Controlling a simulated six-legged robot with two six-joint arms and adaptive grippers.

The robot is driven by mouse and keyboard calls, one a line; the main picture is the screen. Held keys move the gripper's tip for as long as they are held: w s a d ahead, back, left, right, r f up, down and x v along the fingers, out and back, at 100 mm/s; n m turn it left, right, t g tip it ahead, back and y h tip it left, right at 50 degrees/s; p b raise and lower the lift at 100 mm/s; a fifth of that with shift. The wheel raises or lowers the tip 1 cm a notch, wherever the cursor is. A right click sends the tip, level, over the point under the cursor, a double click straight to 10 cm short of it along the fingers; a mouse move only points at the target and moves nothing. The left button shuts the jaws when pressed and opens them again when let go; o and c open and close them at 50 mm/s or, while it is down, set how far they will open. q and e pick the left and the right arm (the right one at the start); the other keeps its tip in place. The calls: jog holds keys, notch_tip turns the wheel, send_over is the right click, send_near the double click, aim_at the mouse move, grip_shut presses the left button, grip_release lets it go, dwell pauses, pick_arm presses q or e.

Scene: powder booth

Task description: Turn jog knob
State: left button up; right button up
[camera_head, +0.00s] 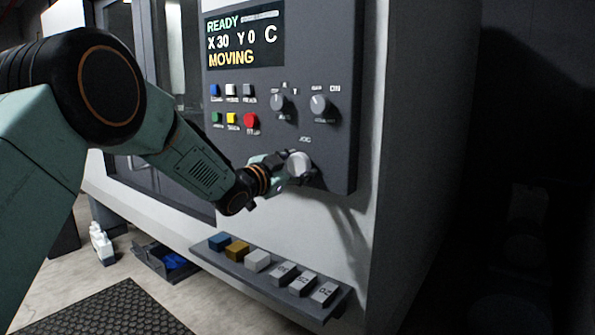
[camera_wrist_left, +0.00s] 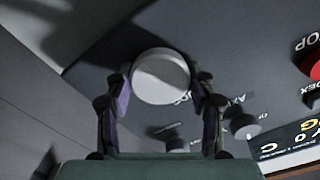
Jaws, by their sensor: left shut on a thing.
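The jog knob (camera_head: 299,164) is a round pale grey knob low on the dark control panel (camera_head: 340,60), under a JOG label. My left gripper (camera_head: 283,166) reaches it from the left and is shut on it. In the left wrist view the knob (camera_wrist_left: 160,76) sits between the two fingers of the left gripper (camera_wrist_left: 160,90), one on each side. The panel's screen (camera_head: 245,39) reads READY, X 30, Y 0, C and MOVING. My right gripper is not in view.
Two smaller knobs (camera_head: 320,105) and several coloured buttons (camera_head: 231,118) sit above the jog knob. A shelf (camera_head: 335,304) with several blocks juts out below the panel.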

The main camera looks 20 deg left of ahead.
pick_arm(q)
jog(key=shift+r+m, duration=0.1)
jog(key=shift+m, duration=0.2)
jog(key=o, duration=1.2)
jog(key=shift+s, duration=0.1)
jog(key=v, duration=1.2)
jog(key=x, duration=1.2)
